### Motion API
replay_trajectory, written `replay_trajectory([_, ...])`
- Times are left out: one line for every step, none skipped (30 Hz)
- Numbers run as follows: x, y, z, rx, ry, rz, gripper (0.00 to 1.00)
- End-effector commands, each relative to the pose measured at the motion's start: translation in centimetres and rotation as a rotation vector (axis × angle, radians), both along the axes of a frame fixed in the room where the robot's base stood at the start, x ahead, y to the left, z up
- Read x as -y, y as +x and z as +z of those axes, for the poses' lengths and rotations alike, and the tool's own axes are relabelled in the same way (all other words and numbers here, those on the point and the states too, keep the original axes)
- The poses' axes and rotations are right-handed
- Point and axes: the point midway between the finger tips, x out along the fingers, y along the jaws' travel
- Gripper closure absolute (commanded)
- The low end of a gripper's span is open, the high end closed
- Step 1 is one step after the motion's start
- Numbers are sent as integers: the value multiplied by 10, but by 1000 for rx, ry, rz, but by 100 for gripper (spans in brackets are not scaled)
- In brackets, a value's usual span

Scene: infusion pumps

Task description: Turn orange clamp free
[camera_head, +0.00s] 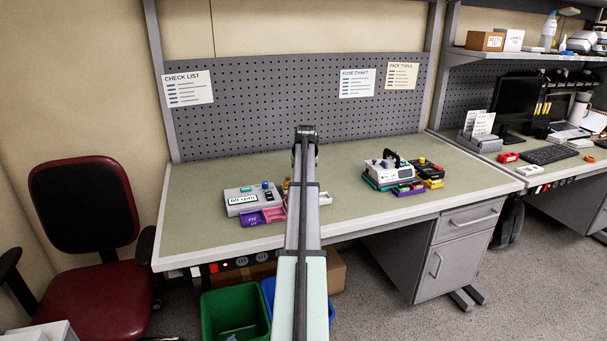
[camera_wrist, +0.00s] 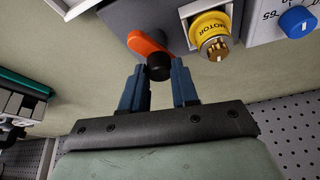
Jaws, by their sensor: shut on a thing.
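In the wrist view, the orange clamp (camera_wrist: 147,43) is an orange lever with a round black end, beside a light grey device (camera_wrist: 266,18). The lever slants from upper left down to the black end. My gripper (camera_wrist: 159,74) has its two blue fingers on either side of that black end and is shut on it. A yellow round part marked MOTOR (camera_wrist: 211,30), with brass-coloured pins, sits just right of the clamp. In the head view my own arm hides the clamp and the fingers.
In the head view, a grey device with a readout (camera_head: 240,202), a purple tray (camera_head: 253,219) and a pink tray (camera_head: 273,214) stand left of my arm. A white pump unit (camera_head: 381,177) stands right, with coloured trays. A blue knob (camera_wrist: 298,21) is close right of MOTOR.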

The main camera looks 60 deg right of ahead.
Motion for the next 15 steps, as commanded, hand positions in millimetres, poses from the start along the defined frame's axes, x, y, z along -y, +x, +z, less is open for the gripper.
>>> replay_trajectory([-1, 1, 0, -2, 1, -39, 100])
replay_trajectory([-1, 1, 0, -2, 1, -64, 100])
replay_trajectory([-1, 1, 0, -2, 1, -98, 100])
replay_trajectory([-1, 1, 0, -3, 1, -121, 100])
replay_trajectory([-1, 1, 0, -2, 1, -143, 100])
replay_trajectory([-1, 1, 0, -2, 1, -173, 100])
replay_trajectory([-1, 1, 0, -2, 1, -193, 100])
replay_trajectory([-1, 1, 0, -1, 1, -213, 100])
replay_trajectory([-1, 1, 0, -1, 2, -237, 100])
replay_trajectory([-1, 1, 0, -2, 1, -254, 100])
replay_trajectory([-1, 1, 0, -1, 1, -271, 100])
replay_trajectory([-1, 1, 0, -1, 2, -289, 100])
replay_trajectory([-1, 2, 0, -1, 2, -303, 100])
replay_trajectory([-1, 2, 0, -1, 1, -314, 100])
replay_trajectory([-1, 2, 0, -2, 1, -329, 100])
